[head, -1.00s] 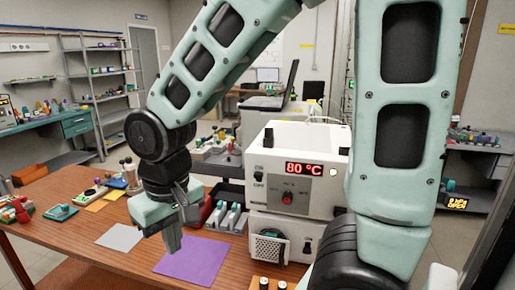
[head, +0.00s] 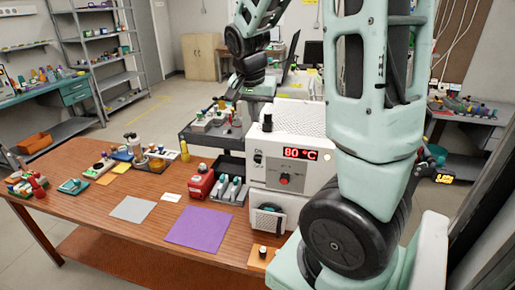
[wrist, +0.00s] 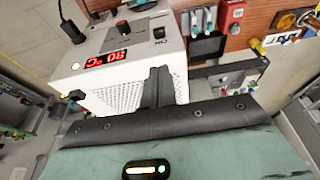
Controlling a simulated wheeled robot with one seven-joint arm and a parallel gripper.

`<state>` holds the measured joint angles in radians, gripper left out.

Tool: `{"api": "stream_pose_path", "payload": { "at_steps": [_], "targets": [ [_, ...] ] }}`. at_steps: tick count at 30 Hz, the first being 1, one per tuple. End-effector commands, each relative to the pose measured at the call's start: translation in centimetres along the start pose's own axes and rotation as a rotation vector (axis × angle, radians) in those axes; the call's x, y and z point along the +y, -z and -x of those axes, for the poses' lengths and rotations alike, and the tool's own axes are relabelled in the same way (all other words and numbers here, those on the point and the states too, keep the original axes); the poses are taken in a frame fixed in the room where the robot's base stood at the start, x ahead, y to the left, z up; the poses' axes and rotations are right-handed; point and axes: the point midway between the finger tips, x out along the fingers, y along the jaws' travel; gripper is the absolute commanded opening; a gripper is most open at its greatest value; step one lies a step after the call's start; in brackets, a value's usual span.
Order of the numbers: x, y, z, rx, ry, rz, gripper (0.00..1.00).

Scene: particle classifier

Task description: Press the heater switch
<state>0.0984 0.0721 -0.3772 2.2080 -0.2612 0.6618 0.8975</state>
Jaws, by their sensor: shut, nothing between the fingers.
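The heater is a white box (head: 285,178) with a red 80 °C display (head: 300,153), at the right end of the wooden table. In the wrist view the heater (wrist: 100,75) appears inverted, with the dark switch (wrist: 164,42) beside the ON label. My gripper (head: 252,90) is at the heater's rear left, above it. In the wrist view its closed dark fingers (wrist: 157,75) are empty and overlap the heater's perforated panel. Contact with the switch cannot be told.
A red box (head: 201,184) and a dark tray with white-teal tools (head: 232,190) stand left of the heater. A purple sheet (head: 200,229) and a grey sheet (head: 133,209) lie flat. Bottles and parts crowd the table's left. A grey cart (head: 212,135) stands behind.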

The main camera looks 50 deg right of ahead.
Motion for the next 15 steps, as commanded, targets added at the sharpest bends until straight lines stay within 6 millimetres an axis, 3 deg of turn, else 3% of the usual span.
{"api": "stream_pose_path", "payload": {
  "at_steps": [15],
  "targets": [
    [0.2,-0.1,-9.0,-0.005,-0.005,-0.001,0.00]
  ]
}}
